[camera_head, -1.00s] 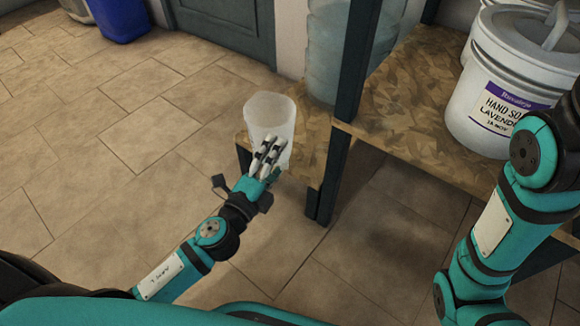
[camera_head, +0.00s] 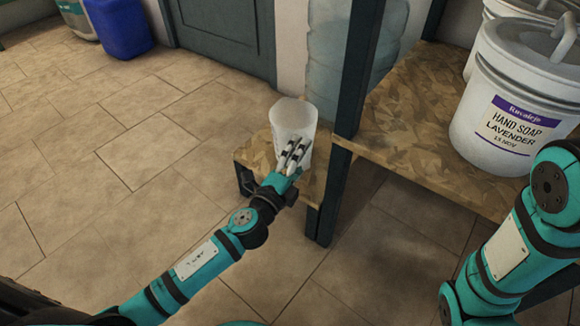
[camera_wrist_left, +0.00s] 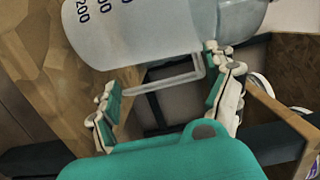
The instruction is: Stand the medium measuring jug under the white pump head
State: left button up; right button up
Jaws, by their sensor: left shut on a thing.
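A translucent white measuring jug (camera_head: 292,116) is at my left gripper (camera_head: 297,150) in the head view. The left wrist view shows the jug (camera_wrist_left: 150,28) close up, with dark graduation marks and a handle between the fingers of my left gripper (camera_wrist_left: 160,84). That gripper is shut on the jug at its handle side. In the head view the jug looks upright, in front of a low wooden surface; I cannot tell whether it touches it. No white pump head is clearly visible. My right arm shows at the right, but its gripper is out of view.
A white drum labelled hand soap lavender (camera_head: 512,105) stands on a wooden shelf (camera_head: 415,120), with another drum behind it. A dark upright post (camera_head: 355,70) stands between the jug and the shelf. A low wooden surface (camera_head: 255,153) is left of the post. Open tiled floor lies left.

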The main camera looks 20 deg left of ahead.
pick_arm(q)
jog(key=shift+d+x, duration=0.15)
jog(key=shift+x, duration=1.35)
jog(key=shift+d+x, duration=0.2)
jog(key=shift+x, duration=1.25)
jog(key=shift+s, duration=0.25)
jog(key=shift+f+b, duration=0.5)
jog(key=shift+f, duration=0.1)
jog(key=o, duration=1.3)
jog(key=shift+o, duration=0.3)
